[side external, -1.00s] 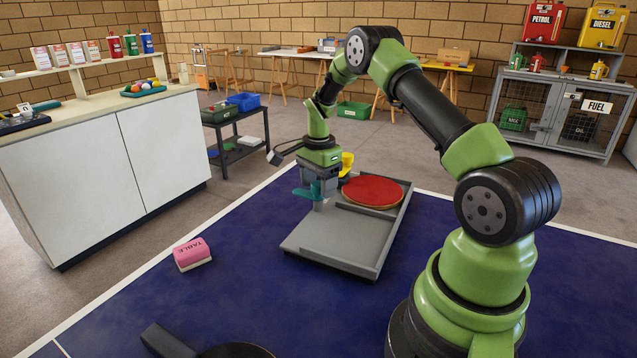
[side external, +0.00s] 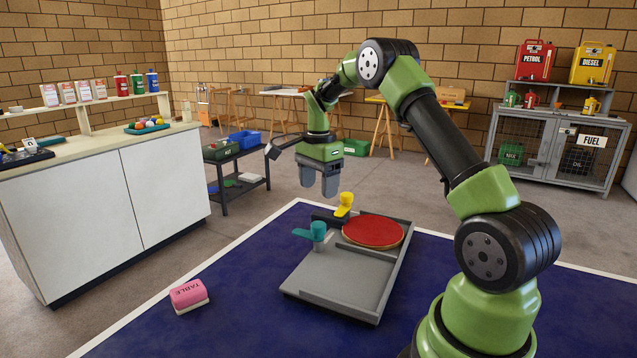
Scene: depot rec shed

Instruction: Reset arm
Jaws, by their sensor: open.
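My gripper (side external: 319,188) is open and empty, fingers pointing down, raised above the far left end of a grey tray (side external: 335,287) on the blue table (side external: 240,285). In the tray, a red round paddle face (side external: 373,232) lies flat at the far right. A yellow knobbed piece (side external: 344,204) stands at the tray's far edge. A teal-handled piece (side external: 316,234) stands at the tray's left side. My gripper is apart from all of them.
A white cabinet (side external: 130,195) and a dark trolley (side external: 238,170) stand beyond the table's left side. The blue surface between block and tray is clear.

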